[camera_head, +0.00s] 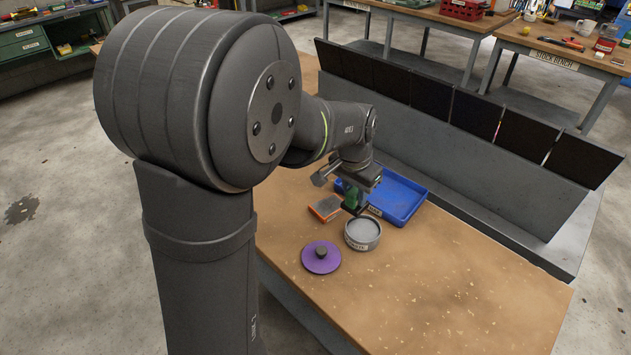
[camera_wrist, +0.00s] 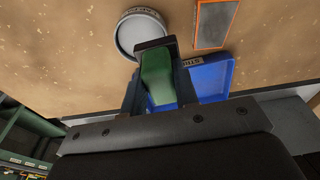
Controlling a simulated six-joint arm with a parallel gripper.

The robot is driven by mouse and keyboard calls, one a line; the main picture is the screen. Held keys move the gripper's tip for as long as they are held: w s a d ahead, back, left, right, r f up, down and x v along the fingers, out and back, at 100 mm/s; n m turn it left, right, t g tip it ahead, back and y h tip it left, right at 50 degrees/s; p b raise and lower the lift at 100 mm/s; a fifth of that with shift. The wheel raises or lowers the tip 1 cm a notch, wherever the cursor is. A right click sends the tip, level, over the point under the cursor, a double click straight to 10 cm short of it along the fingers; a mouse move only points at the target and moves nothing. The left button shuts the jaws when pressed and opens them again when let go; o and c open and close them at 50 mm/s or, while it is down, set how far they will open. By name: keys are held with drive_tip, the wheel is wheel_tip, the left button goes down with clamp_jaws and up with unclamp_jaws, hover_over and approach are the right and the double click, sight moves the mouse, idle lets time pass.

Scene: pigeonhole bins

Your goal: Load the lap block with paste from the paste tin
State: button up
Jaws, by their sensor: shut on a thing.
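My gripper (camera_head: 350,186) is shut on the lap block, a green block with a dark base (camera_head: 355,208). In the wrist view the green block (camera_wrist: 158,75) sits between the two fingers of my gripper (camera_wrist: 158,88). The paste tin (camera_head: 362,236) is a round, open, grey tin with a label, standing on the bench just in front of the block. Its grey inside shows in the wrist view (camera_wrist: 139,36), where the block's base overlaps its near rim. I cannot tell whether the base touches the tin. The base's underside is hidden.
A blue tray (camera_head: 405,198) lies right behind the block. A grey plate with orange edges (camera_head: 325,207) lies left of the tin. A purple disc with a dark knob (camera_head: 321,259) lies front left. A grey rack with dark panels (camera_head: 480,150) stands along the back. The bench's right front is clear.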

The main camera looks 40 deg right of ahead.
drive_tip(key=shift+m, duration=0.3)
drive_tip(key=shift+s+d+f, duration=0.1)
drive_tip(key=shift+s+f, duration=0.4)
drive_tip(key=shift+f, duration=0.5)
drive_tip(key=shift+s+d+f, duration=0.15)
drive_tip(key=shift+s+f, duration=0.35)
drive_tip(key=shift+f, duration=0.45)
drive_tip(key=shift+s+d+f, duration=0.1)
drive_tip(key=shift+s+f, duration=0.4)
drive_tip(key=shift+f, duration=0.5)
drive_tip(key=shift+f, duration=0.55)
wheel_tip(320, 180, up, 7)
idle(0.5)
drive_tip(key=shift+w, duration=0.1)
